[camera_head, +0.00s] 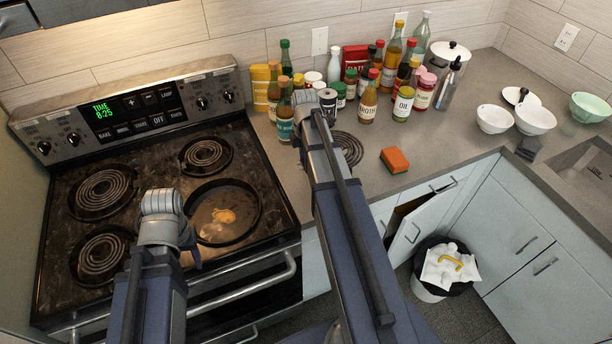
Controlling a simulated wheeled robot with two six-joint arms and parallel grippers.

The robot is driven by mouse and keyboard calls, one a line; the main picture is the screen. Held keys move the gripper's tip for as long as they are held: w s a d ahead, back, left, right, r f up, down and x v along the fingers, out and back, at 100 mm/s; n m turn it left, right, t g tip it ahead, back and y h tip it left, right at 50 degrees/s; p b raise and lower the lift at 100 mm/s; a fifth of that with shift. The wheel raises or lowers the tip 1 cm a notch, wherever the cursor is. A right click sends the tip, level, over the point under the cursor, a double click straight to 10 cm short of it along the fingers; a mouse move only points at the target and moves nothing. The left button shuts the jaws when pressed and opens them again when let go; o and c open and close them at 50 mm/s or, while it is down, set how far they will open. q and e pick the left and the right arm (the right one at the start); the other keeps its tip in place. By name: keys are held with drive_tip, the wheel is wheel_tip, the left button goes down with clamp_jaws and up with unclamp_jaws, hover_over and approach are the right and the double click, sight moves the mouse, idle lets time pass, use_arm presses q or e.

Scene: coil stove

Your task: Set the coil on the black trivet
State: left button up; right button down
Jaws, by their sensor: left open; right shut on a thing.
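I cannot make out the black trivet apart from the coil, nor tell whether the coil touches anything below. My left gripper (163,212) is open above the front of the stove, left of the coil-less front right burner bowl (222,212), which has a yellowish spill in it. Its fingers are mostly hidden.
The stove (150,165) has coils on its other burners. Several bottles and jars (368,100) crowd the counter behind the coil. An orange sponge (394,160) lies to the right, with white bowls (494,119) farther right. A cabinet door (407,240) stands ajar near a bin (445,270).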

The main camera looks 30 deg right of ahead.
drive_tip(key=shift+f, duration=0.1)
wheel_tip(320, 180, down, 4)
drive_tip(key=b, duration=0.3)
drive_tip(key=shift+b, duration=0.4)
drive_tip(key=shift+r, duration=0.2)
drive_tip(key=shift+f, duration=0.1)
drive_tip(key=shift+c, duration=2.2)
unclamp_jaws()
